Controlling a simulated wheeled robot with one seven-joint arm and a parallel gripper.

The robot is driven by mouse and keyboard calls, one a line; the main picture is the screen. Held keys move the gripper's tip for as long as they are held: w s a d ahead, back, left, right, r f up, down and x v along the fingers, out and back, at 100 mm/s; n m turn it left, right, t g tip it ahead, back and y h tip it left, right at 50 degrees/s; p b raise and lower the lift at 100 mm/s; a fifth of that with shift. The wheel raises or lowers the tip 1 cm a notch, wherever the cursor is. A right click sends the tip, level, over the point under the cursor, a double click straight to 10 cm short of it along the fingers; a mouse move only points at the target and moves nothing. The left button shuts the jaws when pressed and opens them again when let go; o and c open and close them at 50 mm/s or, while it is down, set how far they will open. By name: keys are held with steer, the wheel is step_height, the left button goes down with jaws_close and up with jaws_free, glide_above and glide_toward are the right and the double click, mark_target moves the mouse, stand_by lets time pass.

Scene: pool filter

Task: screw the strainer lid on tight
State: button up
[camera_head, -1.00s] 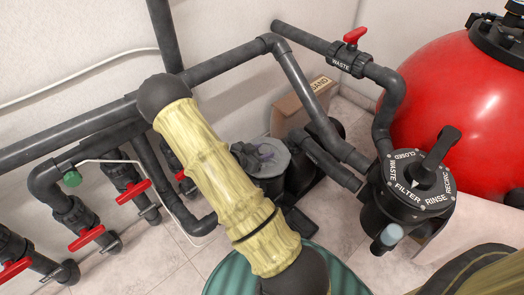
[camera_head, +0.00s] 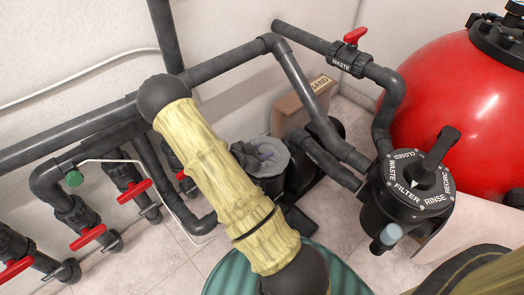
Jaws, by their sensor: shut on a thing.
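The strainer lid (camera_head: 273,161) is a round grey lid on top of the dark pump strainer pot (camera_head: 270,187), near the middle of the picture. It sits on the pot and looks about level. How tightly it is seated cannot be made out. My gripper (camera_head: 256,155) shows only as a small dark part at the lid's left side, at the raised bluish-grey grip on top. It is shut on the lid. My yellow-sleeved arm passes in front and hides most of the gripper and the left side of the pot.
A red filter tank (camera_head: 445,90) and a multiport valve (camera_head: 410,190) stand right. Dark pipes surround the pump, and red-handled valves (camera_head: 87,237) stand left. A cardboard box (camera_head: 302,107) is behind the pump. Some tiled floor (camera_head: 165,265) is bare.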

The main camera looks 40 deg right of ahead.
steer(key=shift+f+b, duration=0.6)
steer(key=shift+f, duration=0.9)
steer(key=shift+r, duration=0.1)
